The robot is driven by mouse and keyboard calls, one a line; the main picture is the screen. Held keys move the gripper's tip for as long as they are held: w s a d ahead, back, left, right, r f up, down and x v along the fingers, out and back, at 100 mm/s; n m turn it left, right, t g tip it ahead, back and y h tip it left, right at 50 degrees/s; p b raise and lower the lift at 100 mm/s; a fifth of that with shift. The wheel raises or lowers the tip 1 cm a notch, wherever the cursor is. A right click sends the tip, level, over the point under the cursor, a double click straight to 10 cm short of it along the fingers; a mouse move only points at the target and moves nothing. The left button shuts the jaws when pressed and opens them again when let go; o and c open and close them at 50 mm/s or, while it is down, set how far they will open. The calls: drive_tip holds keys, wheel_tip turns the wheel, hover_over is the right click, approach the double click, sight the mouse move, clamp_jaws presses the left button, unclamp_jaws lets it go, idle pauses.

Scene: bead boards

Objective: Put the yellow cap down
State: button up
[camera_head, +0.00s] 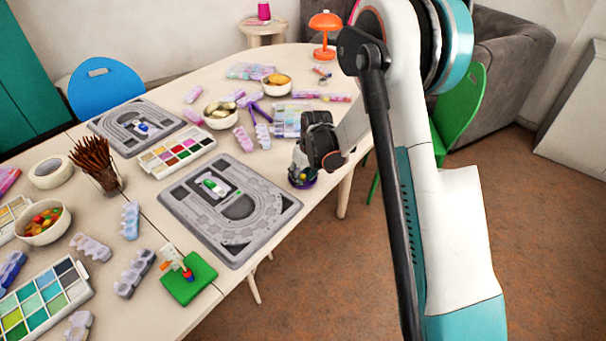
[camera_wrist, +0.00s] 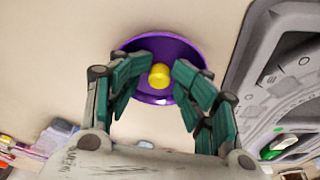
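The yellow cap (camera_wrist: 159,76) is small and round and shows over the purple dish (camera_wrist: 150,97) in the wrist view. It appears to sit inside the dish, near its middle. My gripper (camera_wrist: 164,64) is above the dish with its two green-padded fingers spread, one on each side of the cap. A gap shows between the cap and each finger. In the head view my gripper (camera_head: 303,167) points down over the purple dish (camera_head: 304,185) near the table's right edge, and mostly hides the cap.
A grey bead board (camera_head: 270,222) lies just left of the dish; another grey board (camera_head: 110,125) lies farther back. Bead trays, a pale box (camera_head: 286,121) and bowls crowd the table behind. A green board (camera_head: 190,290) lies at the front. The table edge is close on the right.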

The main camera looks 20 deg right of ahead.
drive_tip(key=shift+s+d, duration=0.1)
drive_tip(key=shift+r, duration=0.2)
drive_tip(key=s+r+m+t+p, duration=0.1)
drive_tip(key=s+r+p, duration=0.25)
drive_tip(key=r, duration=0.75)
drive_tip(key=s+r+p, duration=0.2)
drive_tip(key=s+r, duration=0.3)
drive_tip(key=r, duration=0.7)
drive_tip(key=s+r+m+t, duration=0.1)
drive_tip(key=s+r, duration=0.1)
drive_tip(key=s, duration=0.6)
drive_tip(key=s+r+m+t, duration=0.1)
drive_tip(key=s+r, duration=0.2)
drive_tip(key=s, duration=0.5)
drive_tip(key=s+r+t+h, duration=0.1)
drive_tip(key=s+r, duration=0.2)
drive_tip(key=s, duration=0.5)
drive_tip(key=shift+s+r+m, duration=0.25)
drive_tip(key=shift+s+m, duration=0.1)
drive_tip(key=shift+m, duration=0.05)
